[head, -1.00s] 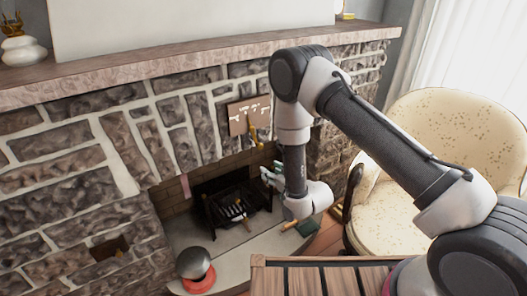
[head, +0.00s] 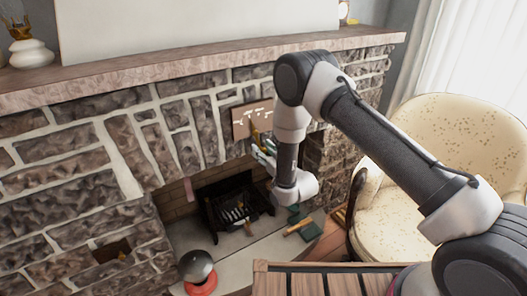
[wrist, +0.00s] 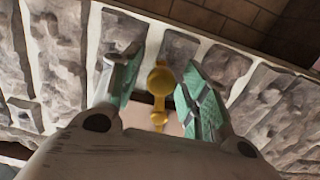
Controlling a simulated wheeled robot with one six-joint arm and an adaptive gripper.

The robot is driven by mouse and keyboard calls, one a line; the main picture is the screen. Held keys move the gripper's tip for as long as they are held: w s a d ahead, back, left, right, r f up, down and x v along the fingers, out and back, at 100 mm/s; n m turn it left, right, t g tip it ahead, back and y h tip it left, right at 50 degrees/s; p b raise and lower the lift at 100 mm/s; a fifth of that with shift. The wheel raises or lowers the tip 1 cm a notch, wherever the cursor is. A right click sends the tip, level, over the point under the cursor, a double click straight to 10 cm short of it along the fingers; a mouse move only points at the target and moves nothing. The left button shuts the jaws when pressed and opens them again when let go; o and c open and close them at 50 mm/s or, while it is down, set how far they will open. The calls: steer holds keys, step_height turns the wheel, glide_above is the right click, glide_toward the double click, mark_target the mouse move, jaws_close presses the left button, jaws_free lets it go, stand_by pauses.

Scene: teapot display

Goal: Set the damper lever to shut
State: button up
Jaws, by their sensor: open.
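The damper lever is a brass-yellow handle (head: 255,136) on a brown plate (head: 246,118) with white markings, fixed to the stone fireplace front above the firebox. In the wrist view the lever's round yellow knob (wrist: 160,80) shows between my two green-padded fingers, with its shaft running down toward the plate. My gripper (head: 262,152) is open close to the lever, a finger on each side, with gaps visible in the wrist view. It partly hides the lever's lower end in the head view. The lever's exact setting is hard to tell.
The firebox with a black grate (head: 235,208) lies below. A dark-domed red object (head: 198,270) and a green item (head: 312,231) sit on the hearth (head: 222,252). A cream armchair (head: 450,140) stands at the right, a slatted wooden table (head: 310,282) in front.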

jaws_close()
steer(key=shift+d, duration=0.1)
steer(key=shift+w+d+r+n, duration=0.3)
steer(key=shift+d+r+n, duration=0.1)
steer(key=shift+n, duration=0.6)
steer(key=shift+w+d+r+n, duration=0.35)
steer(key=shift+d+n, duration=0.1)
steer(key=shift+n, duration=0.55)
steer(key=shift+w+d+r+n, duration=0.25)
steer(key=shift+d+r+n, duration=0.15)
steer(key=shift+n, duration=0.6)
jaws_free()
